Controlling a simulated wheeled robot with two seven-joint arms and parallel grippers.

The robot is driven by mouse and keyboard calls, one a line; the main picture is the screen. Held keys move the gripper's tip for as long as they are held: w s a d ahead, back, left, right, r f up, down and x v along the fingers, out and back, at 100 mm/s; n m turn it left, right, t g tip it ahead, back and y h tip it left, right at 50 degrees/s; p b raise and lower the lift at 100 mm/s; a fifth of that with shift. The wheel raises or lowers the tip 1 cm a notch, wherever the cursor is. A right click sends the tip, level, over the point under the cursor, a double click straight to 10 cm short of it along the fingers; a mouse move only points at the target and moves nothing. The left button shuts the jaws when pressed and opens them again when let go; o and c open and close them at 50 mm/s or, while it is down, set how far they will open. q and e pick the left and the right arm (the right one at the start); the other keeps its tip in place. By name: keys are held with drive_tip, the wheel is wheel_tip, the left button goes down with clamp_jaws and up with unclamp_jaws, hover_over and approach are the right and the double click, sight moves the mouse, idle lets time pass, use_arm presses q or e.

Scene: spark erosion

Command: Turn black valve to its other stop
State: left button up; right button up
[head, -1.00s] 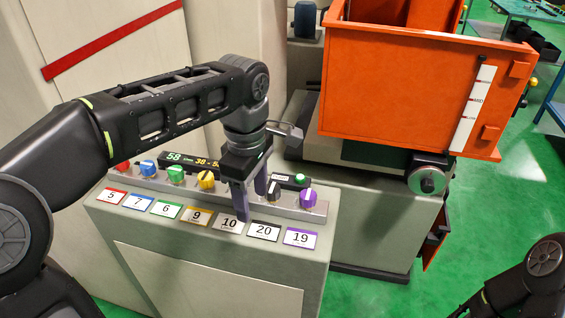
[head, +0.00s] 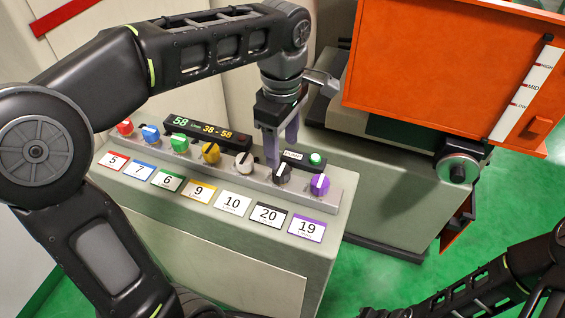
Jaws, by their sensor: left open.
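The black valve (head: 282,173) is a round knob with a light pointer mark, second from the right in the row on the sloped panel, behind the card reading 20 (head: 268,215). My left gripper (head: 281,148) points down just above and behind it in the head view, jaws apart with nothing between them. One finger overlaps the knob's upper left edge in the picture; I cannot tell whether it touches. My right arm (head: 470,285) shows at the lower right, but its gripper is out of the picture.
A white knob (head: 244,163) and a purple knob (head: 319,185) flank the black one closely. Several other coloured knobs continue left. A display (head: 207,135) and a green button (head: 315,158) stand behind the row. An orange tank (head: 440,75) stands at the back right.

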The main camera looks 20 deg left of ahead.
sight(282, 169)
use_arm(q)
wheel_tip(282, 169, down, 7)
drive_tip(key=shift+r+p, duration=0.2)
drive_tip(key=shift+p, duration=0.15)
drive_tip(key=shift+c, duration=0.6)
clamp_jaws()
